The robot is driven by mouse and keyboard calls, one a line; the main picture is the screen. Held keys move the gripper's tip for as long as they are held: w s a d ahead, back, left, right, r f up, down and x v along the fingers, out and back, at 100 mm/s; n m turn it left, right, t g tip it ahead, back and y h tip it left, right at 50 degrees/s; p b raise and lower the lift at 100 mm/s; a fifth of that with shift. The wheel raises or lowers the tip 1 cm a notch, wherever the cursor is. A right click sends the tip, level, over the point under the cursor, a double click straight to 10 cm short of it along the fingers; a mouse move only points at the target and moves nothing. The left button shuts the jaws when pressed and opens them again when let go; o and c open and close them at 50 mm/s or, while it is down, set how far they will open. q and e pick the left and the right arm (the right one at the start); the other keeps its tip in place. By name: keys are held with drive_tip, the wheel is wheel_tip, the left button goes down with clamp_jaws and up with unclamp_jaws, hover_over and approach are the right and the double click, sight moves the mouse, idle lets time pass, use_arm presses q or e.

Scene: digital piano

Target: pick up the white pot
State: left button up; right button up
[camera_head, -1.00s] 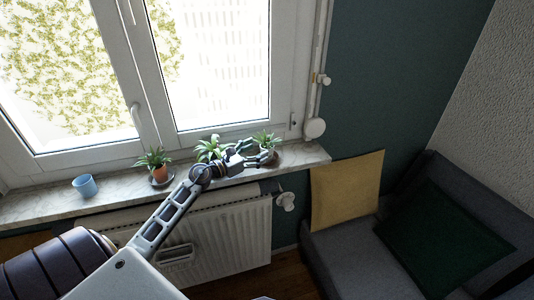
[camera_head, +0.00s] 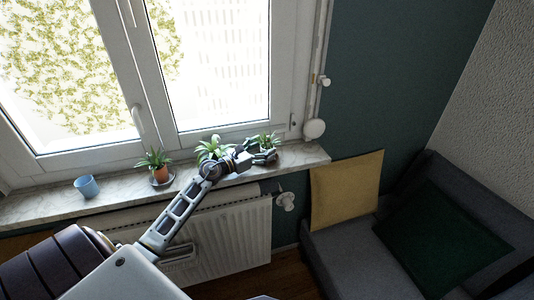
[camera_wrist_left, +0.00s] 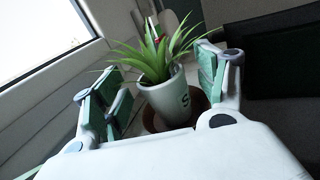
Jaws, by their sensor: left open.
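The white pot (camera_wrist_left: 167,97) with a green spiky plant (camera_wrist_left: 155,52) shows in the left wrist view, between the two fingers of my left gripper (camera_wrist_left: 160,88). The pot has dark lettering on its side and stands by a brown round saucer (camera_wrist_left: 200,104). In the head view my left gripper (camera_head: 262,152) is over the right end of the windowsill, at the rightmost plant (camera_head: 268,138), and hides most of its pot. The fingers are open on both sides of the pot; whether they touch it I cannot tell. My right gripper is not in view.
The marble sill (camera_head: 45,205) also holds a blue cup (camera_head: 87,187), a terracotta-potted plant (camera_head: 160,172) and a middle plant (camera_head: 210,148) close to my arm. The window frame (camera_head: 225,135) is behind. A radiator (camera_head: 235,235) is below, a yellow cushion (camera_head: 345,190) at right.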

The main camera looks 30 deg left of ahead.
use_arm(q)
drive_tip(key=shift+x, duration=1.2)
